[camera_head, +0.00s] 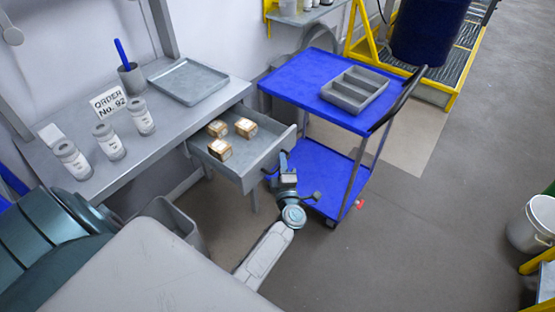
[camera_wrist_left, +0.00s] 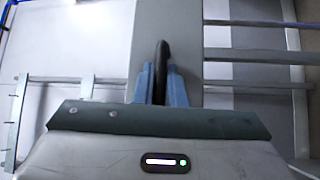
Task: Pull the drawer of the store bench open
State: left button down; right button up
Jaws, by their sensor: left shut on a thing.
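The grey store bench (camera_head: 150,135) stands against the wall at the left in the head view. Its drawer (camera_head: 258,150) is pulled out toward the blue cart, with several small brown-and-white boxes (camera_head: 219,149) inside. My left gripper (camera_head: 284,163) is at the drawer's front. In the left wrist view, its two blue fingers are shut on the dark drawer handle (camera_wrist_left: 162,62), which stands against the grey drawer front (camera_wrist_left: 176,22). In the head view the handle is mostly hidden by the gripper. My right gripper is not in view.
A blue cart (camera_head: 310,72) with a grey divided tray (camera_head: 355,105) stands close right of the drawer. The bench top bears white jars (camera_head: 109,141), a flat tray (camera_head: 203,82), a pen cup (camera_head: 132,76) and an order sign (camera_head: 108,100). Open floor (camera_head: 430,215) lies right.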

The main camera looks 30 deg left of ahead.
pick_arm(q)
jog(key=shift+d, duration=0.75)
jog(key=c, duration=1.8)
grip_release()
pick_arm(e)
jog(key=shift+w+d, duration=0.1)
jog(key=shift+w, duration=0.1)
pick_arm(q)
jog(key=shift+o, duration=0.2)
